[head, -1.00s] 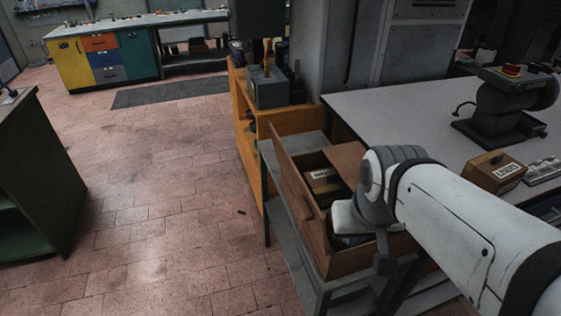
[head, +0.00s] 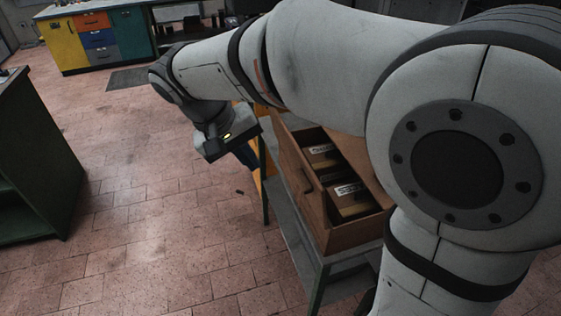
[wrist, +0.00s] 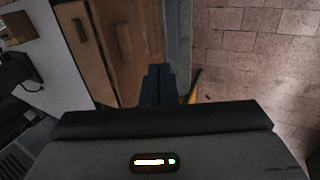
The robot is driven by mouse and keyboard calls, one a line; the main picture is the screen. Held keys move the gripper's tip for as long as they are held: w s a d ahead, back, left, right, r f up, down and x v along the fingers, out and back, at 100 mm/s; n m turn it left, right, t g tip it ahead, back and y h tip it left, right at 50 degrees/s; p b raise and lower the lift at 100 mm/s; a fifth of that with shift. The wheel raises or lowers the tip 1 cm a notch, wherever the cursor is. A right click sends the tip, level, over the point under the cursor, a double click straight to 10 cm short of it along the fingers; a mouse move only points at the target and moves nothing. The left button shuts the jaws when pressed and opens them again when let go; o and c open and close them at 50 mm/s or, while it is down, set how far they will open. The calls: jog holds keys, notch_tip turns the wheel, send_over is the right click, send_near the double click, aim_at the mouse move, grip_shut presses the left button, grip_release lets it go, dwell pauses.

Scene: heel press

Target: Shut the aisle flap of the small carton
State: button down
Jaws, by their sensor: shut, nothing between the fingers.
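The small brown carton (head: 345,238) stands on a grey stand with its top open. Its aisle flap (head: 292,158) appears to be the panel rising along the carton's left side, facing the floor. Two small labelled boxes, the rear one (head: 320,156) and the front one (head: 350,198), show inside. Brown panels with slots, probably the carton (wrist: 125,40), show in the wrist view. My gripper (head: 248,158) is shut and empty, pointing down on the aisle side, left of the flap and apart from it. Its dark fingers (wrist: 158,82) are together. My arm hides the carton's right side.
The grey stand (head: 292,240) has a green leg at its front corner. An orange cabinet, mostly hidden, stands behind it. A dark green bench (head: 30,165) is at the left. The tiled floor (head: 160,220) between is open.

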jog(key=w+d+f+p, duration=0.2)
jog(key=d+f, duration=0.5)
jog(key=f, duration=0.1)
jog(key=shift+w+d, duration=0.15)
jog(key=shift+d, duration=0.15)
jog(key=shift+f, duration=0.1)
